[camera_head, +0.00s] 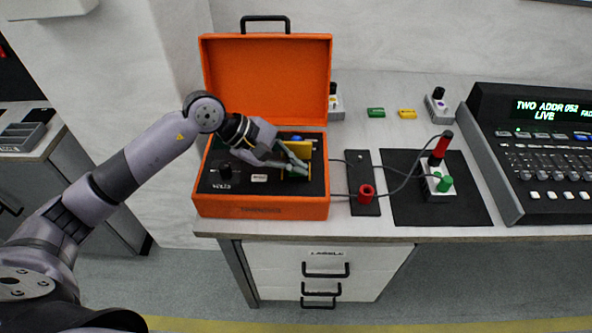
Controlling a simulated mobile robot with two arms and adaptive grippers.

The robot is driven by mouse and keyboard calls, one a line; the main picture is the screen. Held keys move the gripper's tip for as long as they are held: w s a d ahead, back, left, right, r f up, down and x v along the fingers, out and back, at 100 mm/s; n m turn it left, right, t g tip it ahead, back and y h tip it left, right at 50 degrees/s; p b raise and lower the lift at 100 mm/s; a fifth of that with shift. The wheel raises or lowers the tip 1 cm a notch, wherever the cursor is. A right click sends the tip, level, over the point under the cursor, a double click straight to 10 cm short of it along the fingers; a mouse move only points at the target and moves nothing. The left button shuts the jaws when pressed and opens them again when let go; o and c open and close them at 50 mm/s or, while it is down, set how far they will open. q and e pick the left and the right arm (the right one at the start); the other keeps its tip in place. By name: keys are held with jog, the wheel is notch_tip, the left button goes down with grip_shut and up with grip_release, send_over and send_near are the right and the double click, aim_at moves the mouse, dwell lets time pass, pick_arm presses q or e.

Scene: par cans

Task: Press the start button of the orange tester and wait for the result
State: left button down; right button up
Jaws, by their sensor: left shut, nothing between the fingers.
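The orange tester (260,211) stands on the bench with its lid (266,75) raised. On its black panel I see a dark knob (224,171), a small white label (259,177), a blue round part (297,138) and a yellow piece near the right side. My left gripper (304,170) is over the right part of the panel, with its fingers shut and empty. It hides part of the panel, and I cannot tell whether the fingertips touch a button. No readable result shows. My right gripper is not in view.
Leads run from the tester to a red plug (366,192) on a black strip and a socket box (439,187) on a black mat (405,205). A green block (376,112) and a yellow block (407,114) lie behind. A lighting console (540,150) stands at right.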

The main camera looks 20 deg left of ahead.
aim_at(295, 175)
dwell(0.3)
pick_arm(q)
jog(key=shift+r, duration=0.75)
jog(key=shift+r, duration=0.1)
jog(key=shift+r+p, duration=1.2)
jog(key=shift+r, duration=1.25)
